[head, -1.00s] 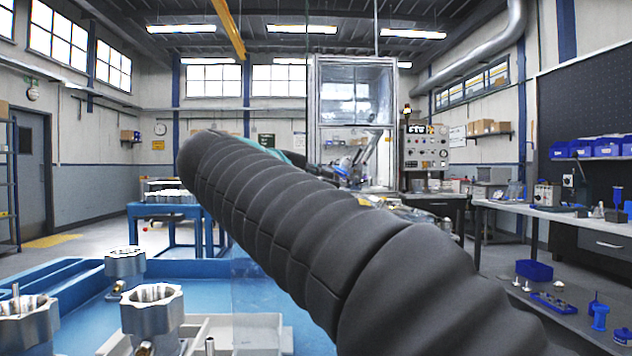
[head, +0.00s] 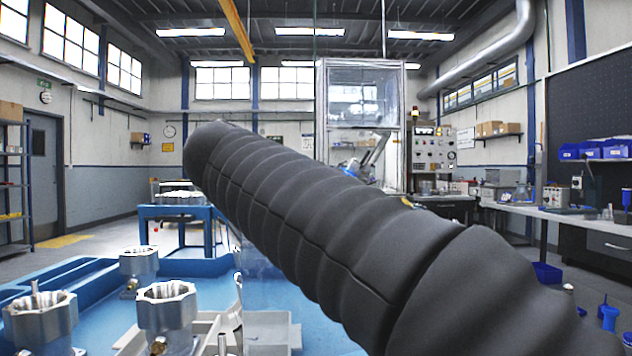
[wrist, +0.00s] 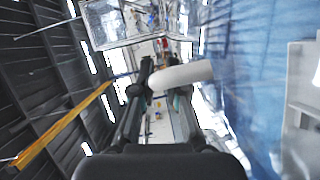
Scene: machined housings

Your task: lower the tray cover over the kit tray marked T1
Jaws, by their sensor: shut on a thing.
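My gripper (wrist: 160,95) shows in the wrist view, its dark fingers shut on a pale, rounded bar (wrist: 183,75). The bar looks like the handle of the tray cover. A clear, bluish sheet (wrist: 245,60), probably the cover, spans the right of that view; its edges are hard to make out. In the head view my arm hides the gripper. A faint clear pane (head: 262,285) shows beside the arm, above a light grey tray (head: 270,330). No T1 mark is readable, and much of the tray area is hidden.
Metal housings (head: 165,312), (head: 45,322) and (head: 139,265) stand on or near the blue surface (head: 215,280) at left. A blue table (head: 180,212) stands farther back. A workbench (head: 590,232) with blue bins is at right.

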